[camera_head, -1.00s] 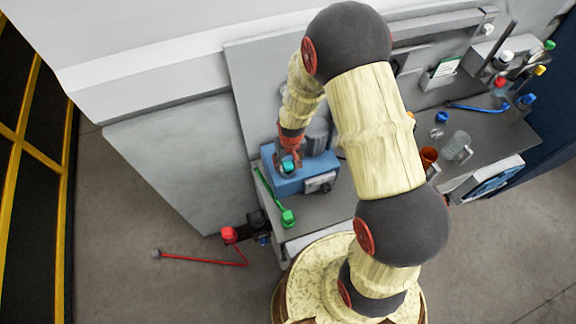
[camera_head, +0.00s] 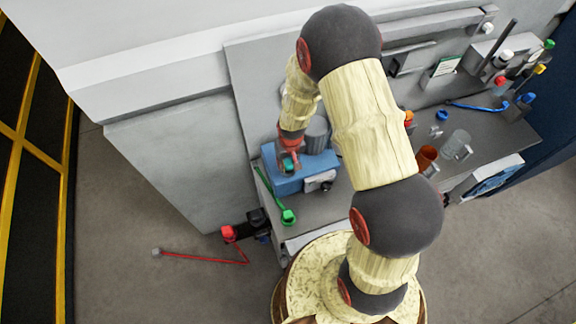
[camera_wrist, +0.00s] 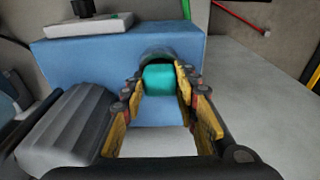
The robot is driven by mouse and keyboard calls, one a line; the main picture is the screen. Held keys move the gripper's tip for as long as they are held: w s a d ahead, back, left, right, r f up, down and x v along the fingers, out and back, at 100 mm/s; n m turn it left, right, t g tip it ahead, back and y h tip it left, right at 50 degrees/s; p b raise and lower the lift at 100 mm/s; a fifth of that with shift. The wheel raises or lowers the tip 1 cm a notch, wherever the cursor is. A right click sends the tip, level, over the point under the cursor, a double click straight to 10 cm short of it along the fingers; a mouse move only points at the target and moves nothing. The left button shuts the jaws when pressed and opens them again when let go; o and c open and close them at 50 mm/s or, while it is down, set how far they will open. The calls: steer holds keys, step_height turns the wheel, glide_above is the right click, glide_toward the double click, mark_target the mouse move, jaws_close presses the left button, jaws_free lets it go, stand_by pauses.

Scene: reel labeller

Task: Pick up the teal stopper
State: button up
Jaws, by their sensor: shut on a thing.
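The teal stopper (camera_wrist: 159,78) is between the fingertips of my gripper (camera_wrist: 158,88) in the wrist view, in front of a dark round opening in the blue box (camera_wrist: 75,65). I cannot tell whether it is still seated in that opening. In the head view the teal stopper (camera_head: 287,164) shows as a small patch at my gripper (camera_head: 289,160), over the blue box (camera_head: 300,182). My gripper is shut on the stopper, with a yellow-padded finger on each side of it.
A grey ribbed cylinder (camera_wrist: 70,125) stands close to the left of my gripper. A green-headed tool (camera_head: 288,216) lies by the box. An orange cup (camera_head: 426,158) and a clear mug (camera_head: 457,145) stand to the right. A red-handled item (camera_head: 228,233) sits at lower left.

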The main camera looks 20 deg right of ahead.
steer(key=c, duration=0.4)
steer(key=shift+r+b, duration=0.35)
steer(key=shift+r, duration=0.45)
steer(key=s+d+r+b, duration=0.3)
steer(key=s+d+r, duration=0.5)
steer(key=s+r, duration=0.4)
steer(key=r+p, duration=0.1)
steer(key=r, duration=0.1)
steer(key=r+p, duration=0.4)
steer(key=shift+w+a+r, duration=0.1)
steer(key=shift+a+r, duration=0.1)
steer(key=shift+a, duration=0.05)
stand_by(0.4)
